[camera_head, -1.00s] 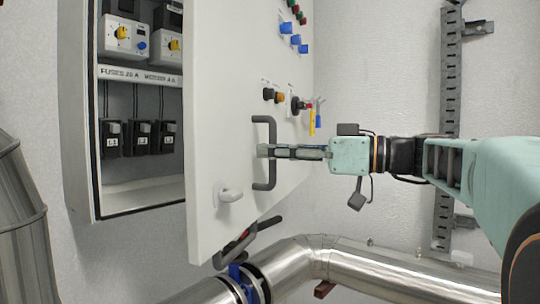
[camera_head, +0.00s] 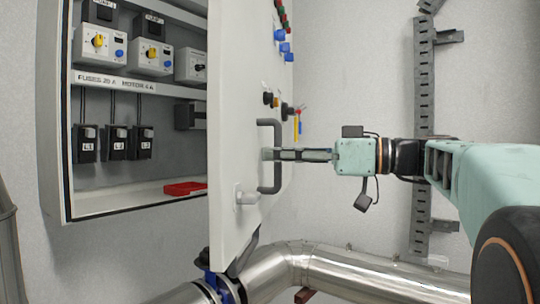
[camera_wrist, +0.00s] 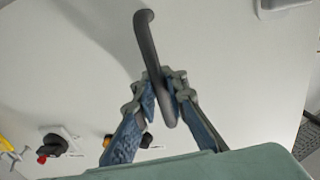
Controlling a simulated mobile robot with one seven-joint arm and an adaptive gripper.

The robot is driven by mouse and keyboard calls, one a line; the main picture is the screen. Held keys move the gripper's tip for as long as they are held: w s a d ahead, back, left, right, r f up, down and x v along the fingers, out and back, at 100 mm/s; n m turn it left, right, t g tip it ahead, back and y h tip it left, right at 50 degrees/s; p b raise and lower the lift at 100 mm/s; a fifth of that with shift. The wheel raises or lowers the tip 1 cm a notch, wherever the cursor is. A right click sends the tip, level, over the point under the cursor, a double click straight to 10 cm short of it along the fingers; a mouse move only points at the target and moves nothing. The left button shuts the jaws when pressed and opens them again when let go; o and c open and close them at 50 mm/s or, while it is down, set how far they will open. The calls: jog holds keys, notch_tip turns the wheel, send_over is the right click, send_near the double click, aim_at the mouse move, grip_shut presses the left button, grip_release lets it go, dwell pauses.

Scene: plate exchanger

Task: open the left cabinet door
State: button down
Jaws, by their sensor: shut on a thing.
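The cabinet door (camera_head: 231,120) is a light panel swung well out from the grey cabinet (camera_head: 52,110), whose inside shows on the left. A dark bar handle (camera_head: 277,180) stands upright on the door's outer face. My gripper (camera_head: 270,154) reaches in from the right and is shut on the handle at about its middle. In the wrist view, the fingers (camera_wrist: 163,90) close around the dark handle (camera_wrist: 147,42) from both sides.
Inside the cabinet are switch modules (camera_head: 97,40), black fuse blocks (camera_head: 117,142) and a red tray (camera_head: 185,188) on the floor. A shiny metal pipe (camera_head: 340,268) runs below the door, with a blue-collared valve (camera_head: 222,286). A slotted rail (camera_head: 423,130) is on the right wall.

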jog(key=c, duration=2)
grip_release()
jog(key=shift+r, duration=0.1)
jog(key=shift+d, duration=0.1)
jog(key=v, duration=1.2)
jog(key=shift+w, duration=0.1)
